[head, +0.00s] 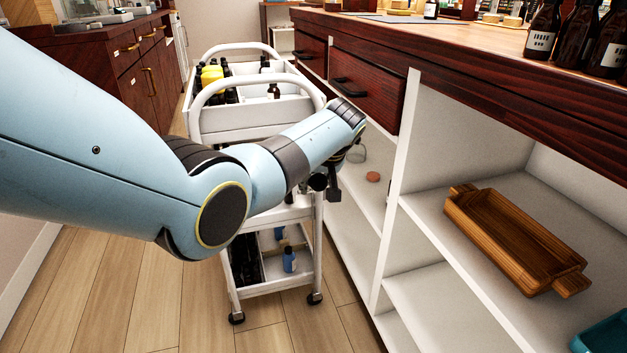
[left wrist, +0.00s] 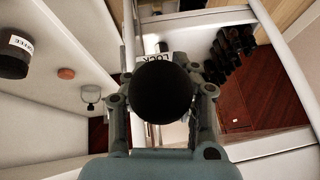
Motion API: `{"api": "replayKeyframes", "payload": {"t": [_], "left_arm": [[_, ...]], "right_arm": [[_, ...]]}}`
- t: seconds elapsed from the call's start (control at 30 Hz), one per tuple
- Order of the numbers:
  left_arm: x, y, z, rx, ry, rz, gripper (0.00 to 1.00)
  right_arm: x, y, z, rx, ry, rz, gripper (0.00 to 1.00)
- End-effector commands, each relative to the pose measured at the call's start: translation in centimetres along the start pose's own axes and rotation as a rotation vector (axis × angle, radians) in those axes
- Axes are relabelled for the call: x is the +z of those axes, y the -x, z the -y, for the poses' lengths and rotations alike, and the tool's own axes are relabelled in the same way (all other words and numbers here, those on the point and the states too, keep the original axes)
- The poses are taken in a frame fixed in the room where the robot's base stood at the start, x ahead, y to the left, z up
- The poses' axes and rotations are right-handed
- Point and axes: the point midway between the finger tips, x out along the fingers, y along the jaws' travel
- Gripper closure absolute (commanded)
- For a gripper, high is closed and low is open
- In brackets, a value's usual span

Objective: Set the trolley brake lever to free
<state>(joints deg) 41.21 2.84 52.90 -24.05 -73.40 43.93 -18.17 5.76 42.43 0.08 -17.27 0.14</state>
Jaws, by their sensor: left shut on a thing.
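The white trolley (head: 235,130) stands in the aisle beside the shelving. My left gripper (head: 328,184) is at its near right side, below the top tray. In the left wrist view, the two fingers of my left gripper (left wrist: 163,110) are closed on a round black knob (left wrist: 162,92), which I take to be the end of the brake lever. A black knob (head: 318,182) also shows beside the gripper in the head view. A white label reading "LOCK" (left wrist: 158,58) shows just behind the knob. The lever's shaft is hidden behind the knob. My right gripper is out of view.
The trolley carries several dark bottles and a yellow item (head: 211,77). To the right, open white shelves (head: 430,215) hold a wooden tray (head: 470,226); a drawer (head: 365,85) sits above. The wooden floor (head: 110,285) at the left front is clear.

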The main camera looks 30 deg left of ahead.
Motion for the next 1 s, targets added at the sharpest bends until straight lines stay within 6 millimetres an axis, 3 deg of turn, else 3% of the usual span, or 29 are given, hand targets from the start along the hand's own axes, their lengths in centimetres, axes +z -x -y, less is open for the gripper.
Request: {"api": "replayKeyframes", "payload": {"t": [0.37, 0.4, 0.53, 0.83, 1.0], "left_arm": [[-0.4, 0.1, 0.1, 0.000, 0.002, -0.003, 1.00], [-0.4, 0.1, 0.1, 0.000, 0.002, -0.003, 0.71], [-0.3, 0.1, 0.1, 0.000, 0.001, -0.002, 0.54], [-0.1, 0.2, 0.0, 0.000, 0.001, 0.000, 0.52], [-0.2, 1.9, -0.1, 0.003, 0.001, -0.002, 0.52]], "right_arm": [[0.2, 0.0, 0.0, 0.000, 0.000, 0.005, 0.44], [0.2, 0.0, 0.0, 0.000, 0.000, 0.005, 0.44], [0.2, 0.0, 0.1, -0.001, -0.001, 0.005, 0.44], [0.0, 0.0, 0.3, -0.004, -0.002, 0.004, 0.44], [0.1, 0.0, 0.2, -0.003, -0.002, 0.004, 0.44]]}}
